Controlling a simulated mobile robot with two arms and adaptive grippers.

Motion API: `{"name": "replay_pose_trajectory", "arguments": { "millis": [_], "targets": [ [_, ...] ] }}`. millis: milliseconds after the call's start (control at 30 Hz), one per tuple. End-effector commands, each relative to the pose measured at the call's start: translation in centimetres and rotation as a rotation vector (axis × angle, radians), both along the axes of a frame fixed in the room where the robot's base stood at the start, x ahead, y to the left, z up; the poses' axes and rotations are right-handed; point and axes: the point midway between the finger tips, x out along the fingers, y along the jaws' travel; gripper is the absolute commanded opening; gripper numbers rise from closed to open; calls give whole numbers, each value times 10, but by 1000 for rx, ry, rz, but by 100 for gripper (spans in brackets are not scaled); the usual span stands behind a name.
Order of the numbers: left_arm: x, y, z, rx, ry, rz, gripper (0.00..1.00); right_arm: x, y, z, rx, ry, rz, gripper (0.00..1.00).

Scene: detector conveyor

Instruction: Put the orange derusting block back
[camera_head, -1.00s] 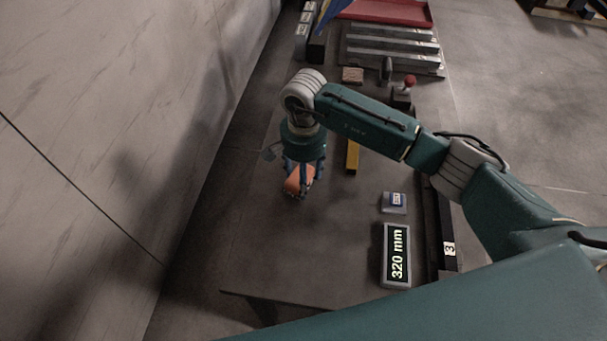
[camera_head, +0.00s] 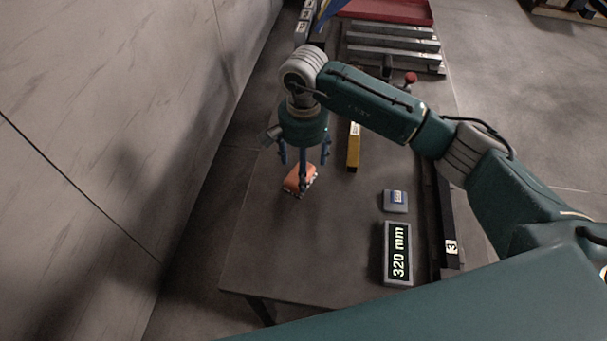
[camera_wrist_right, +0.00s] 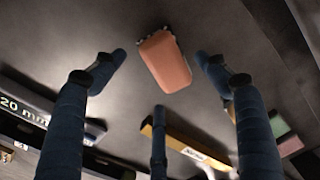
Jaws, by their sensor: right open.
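The orange derusting block (camera_head: 293,180) lies on the dark table toward its left edge, tilted in the picture. It also shows in the right wrist view (camera_wrist_right: 166,64), between and beyond the fingertips. My right gripper (camera_head: 304,168) is above the block with its fingers spread and empty. In the head view one finger passes in front of the block. In the right wrist view a gap shows between the block and the spread fingers (camera_wrist_right: 160,75). My left gripper is not in view.
A yellow bar (camera_head: 353,155) lies right of the gripper. A display reading 320 mm (camera_head: 384,255) and a small grey box (camera_head: 394,208) stand further right. Metal bars (camera_head: 395,48) and a red tray (camera_head: 385,10) are at the back. The table's near left is clear.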

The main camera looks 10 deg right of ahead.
Motion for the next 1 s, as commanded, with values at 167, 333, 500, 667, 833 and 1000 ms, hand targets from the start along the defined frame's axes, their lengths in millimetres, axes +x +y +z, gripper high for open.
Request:
{"name": "replay_pose_trajectory", "arguments": {
  "millis": [167,333,500,667,833,1000],
  "targets": [
    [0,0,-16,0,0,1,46,2,-1,38,-1,-6,1,74],
    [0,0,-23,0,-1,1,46,1,-1,68,0,-4,0,74],
    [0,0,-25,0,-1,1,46,0,0,82,0,-1,-1,74],
    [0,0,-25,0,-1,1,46,0,0,85,-1,1,-1,74],
    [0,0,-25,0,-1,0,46,0,0,85,0,0,-1,74],
    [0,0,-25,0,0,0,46,0,-1,84,-1,1,-1,74]
  ]
}}
